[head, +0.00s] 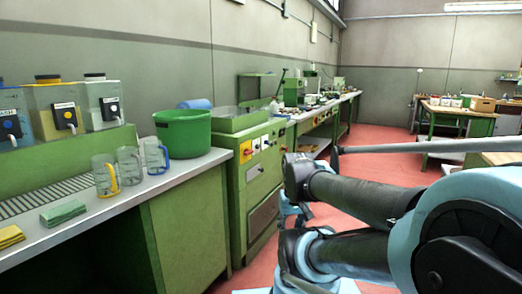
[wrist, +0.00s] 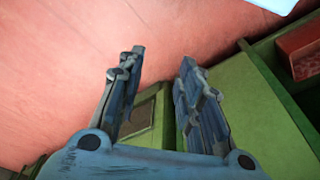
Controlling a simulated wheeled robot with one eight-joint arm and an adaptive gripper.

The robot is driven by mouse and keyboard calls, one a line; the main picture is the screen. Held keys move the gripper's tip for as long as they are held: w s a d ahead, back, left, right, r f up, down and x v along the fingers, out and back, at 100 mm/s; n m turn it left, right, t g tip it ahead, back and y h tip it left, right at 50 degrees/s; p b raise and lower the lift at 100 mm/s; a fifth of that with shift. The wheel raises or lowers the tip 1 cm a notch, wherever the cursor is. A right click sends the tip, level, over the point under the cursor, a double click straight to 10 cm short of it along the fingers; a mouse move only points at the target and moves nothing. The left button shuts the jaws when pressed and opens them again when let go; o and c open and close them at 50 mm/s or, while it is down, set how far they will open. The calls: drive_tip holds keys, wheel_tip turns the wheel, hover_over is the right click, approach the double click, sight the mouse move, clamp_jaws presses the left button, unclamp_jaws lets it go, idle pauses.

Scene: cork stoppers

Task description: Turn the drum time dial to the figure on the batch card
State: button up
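A green cabinet machine (head: 258,185) stands in the middle of the head view. Its upper front panel carries small round knobs and red and yellow controls (head: 247,150). Which of them is the drum time dial, and any figures on it, are too small to tell. I cannot make out a batch card. My gripper (wrist: 162,58) is open and empty in the wrist view, its two fingers apart above the red floor and green cabinetwork. In the head view my arm reaches in from the right, and I cannot make out the fingers there.
Left of the machine, a counter (head: 150,192) holds a green tub (head: 182,135), several glass jugs, dispensers and folded cloths. Red floor (head: 385,165) is open beyond my arm. A workbench (head: 455,108) stands at the far right. A red bin (wrist: 302,50) shows in the wrist view.

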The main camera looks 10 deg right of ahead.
sight(260, 147)
drive_tip(key=o, duration=0.4)
drive_tip(key=shift+s+r, duration=0.1)
drive_tip(key=shift+s, duration=0.05)
drive_tip(key=shift+o, duration=0.6)
drive_tip(key=shift+s+a+r, duration=0.15)
drive_tip(key=shift+r, duration=0.2)
drive_tip(key=w+a+r+n+t+y, duration=0.1)
drive_tip(key=w+a+r+n+y, duration=0.2)
drive_tip(key=w, duration=0.8)
drive_tip(key=w+r+y, duration=0.2)
drive_tip(key=w+r, duration=0.4)
drive_tip(key=w, duration=0.5)
drive_tip(key=w+a+r+n+t+y, duration=0.1)
drive_tip(key=w+a+r+n+y, duration=0.2)
drive_tip(key=w, duration=0.8)
drive_tip(key=w+d+n+t+y, duration=0.15)
drive_tip(key=w+d, duration=0.25)
drive_tip(key=w, duration=0.4)
drive_tip(key=w+d+t+y, duration=0.15)
drive_tip(key=w+d, duration=0.25)
drive_tip(key=w, duration=0.5)
drive_tip(key=w+d+f+n+t+y, duration=0.35)
drive_tip(key=w+d+f, duration=0.35)
drive_tip(key=w+d, duration=0.5)
drive_tip(key=x, duration=1.7)
drive_tip(key=shift+a+r, duration=0.2)
drive_tip(key=shift+a, duration=0.05)
